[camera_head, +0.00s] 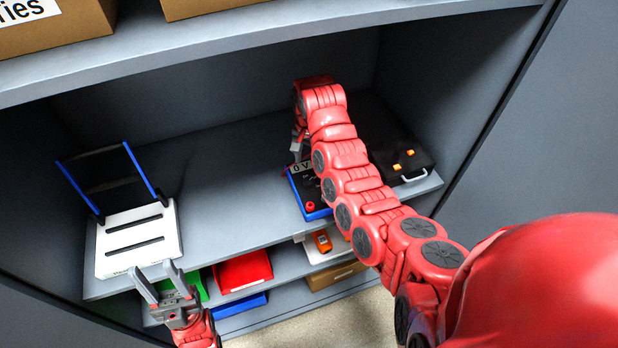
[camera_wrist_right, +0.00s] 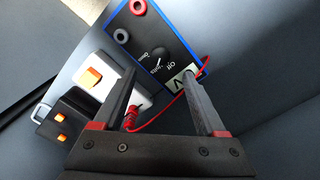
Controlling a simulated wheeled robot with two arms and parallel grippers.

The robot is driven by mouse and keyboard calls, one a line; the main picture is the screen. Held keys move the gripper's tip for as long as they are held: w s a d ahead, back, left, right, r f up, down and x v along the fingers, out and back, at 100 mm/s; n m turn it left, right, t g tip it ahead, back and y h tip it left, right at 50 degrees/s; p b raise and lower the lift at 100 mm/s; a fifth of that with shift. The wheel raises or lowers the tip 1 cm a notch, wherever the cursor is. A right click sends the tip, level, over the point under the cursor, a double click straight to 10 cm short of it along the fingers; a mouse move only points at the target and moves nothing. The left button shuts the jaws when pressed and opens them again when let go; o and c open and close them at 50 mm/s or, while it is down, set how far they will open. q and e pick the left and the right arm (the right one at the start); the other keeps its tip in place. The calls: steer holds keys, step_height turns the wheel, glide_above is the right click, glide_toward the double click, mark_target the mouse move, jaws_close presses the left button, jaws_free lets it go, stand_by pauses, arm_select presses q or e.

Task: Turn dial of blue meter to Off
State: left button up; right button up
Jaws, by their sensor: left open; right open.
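The blue meter (camera_head: 318,204) sits on the upper shelf, with a black face, a light display and a red jack. In the right wrist view the blue meter (camera_wrist_right: 138,38) shows its black dial (camera_wrist_right: 160,53), with printed labels including Off beside it. I cannot tell clearly which label the dial points at. My right gripper (camera_head: 297,148) is above the meter's far end. In its wrist view the open, empty fingers (camera_wrist_right: 160,75) straddle the dial side, and the right finger overlaps the display. My left gripper (camera_head: 158,283) is open and empty at the shelf's front left.
A red lead (camera_wrist_right: 178,96) with a red plug runs between my right fingers. A black case (camera_head: 398,158) with orange latches stands right of the meter. A white blue-framed unit (camera_head: 137,238) stands at left. The shelf (camera_head: 232,185) between is clear. Colored bins (camera_head: 243,270) sit below.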

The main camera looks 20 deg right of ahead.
mark_target(309, 180)
step_height(309, 180, down, 6)
steer(key=shift+r+p, duration=0.2)
steer(key=shift+p, duration=0.9)
steer(key=shift+f, duration=1.35)
jaws_close()
